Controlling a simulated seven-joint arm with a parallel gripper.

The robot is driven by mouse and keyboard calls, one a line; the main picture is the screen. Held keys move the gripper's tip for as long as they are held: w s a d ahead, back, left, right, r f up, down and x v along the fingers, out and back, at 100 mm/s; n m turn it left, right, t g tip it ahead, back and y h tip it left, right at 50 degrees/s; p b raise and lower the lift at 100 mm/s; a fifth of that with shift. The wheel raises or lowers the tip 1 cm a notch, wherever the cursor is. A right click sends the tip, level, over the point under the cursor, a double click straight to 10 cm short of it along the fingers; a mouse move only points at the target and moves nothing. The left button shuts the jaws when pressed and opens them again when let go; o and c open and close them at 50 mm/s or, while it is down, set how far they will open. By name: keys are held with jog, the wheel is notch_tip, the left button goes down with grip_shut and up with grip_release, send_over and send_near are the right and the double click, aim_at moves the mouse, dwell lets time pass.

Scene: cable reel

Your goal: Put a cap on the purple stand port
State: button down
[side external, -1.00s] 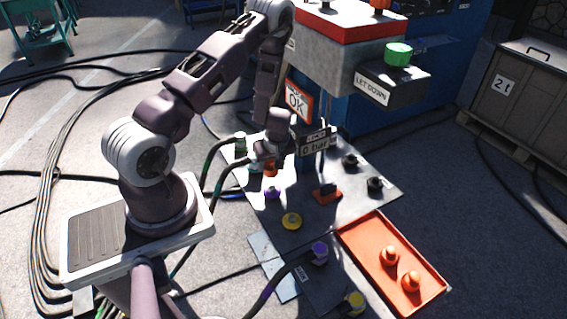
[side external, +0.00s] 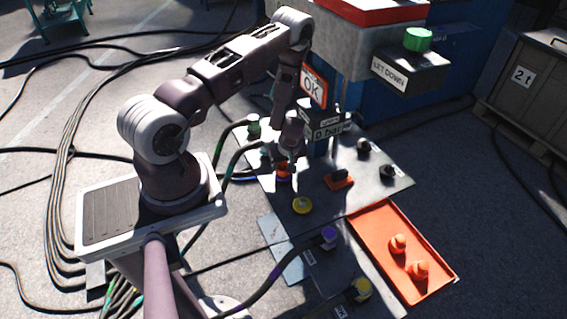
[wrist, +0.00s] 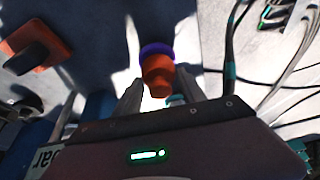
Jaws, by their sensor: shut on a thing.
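My gripper (side external: 286,160) is shut on an orange cap (side external: 283,169) in the side view. The purple stand port (side external: 283,179) is directly under the cap, and the two appear to touch. In the wrist view the stepped orange cap (wrist: 157,74) sits between my two fingers, with the purple ring of the port (wrist: 155,48) right against its wide end. Whether the cap is fully seated cannot be told. Two more orange caps, one (side external: 398,243) and another (side external: 418,270), stand in the orange tray (side external: 368,228).
A yellow port (side external: 303,205), black ports (side external: 387,171) and an orange block with a black handle (side external: 339,180) stand on the plate. A cable with a purple end (side external: 328,235) lies in front. A "0 bar" sign (side external: 328,133) is close beside my gripper.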

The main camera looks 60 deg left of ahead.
jog(key=shift+f, duration=0.25)
jog(key=c, duration=0.6)
grip_release()
jog(key=v, duration=0.7)
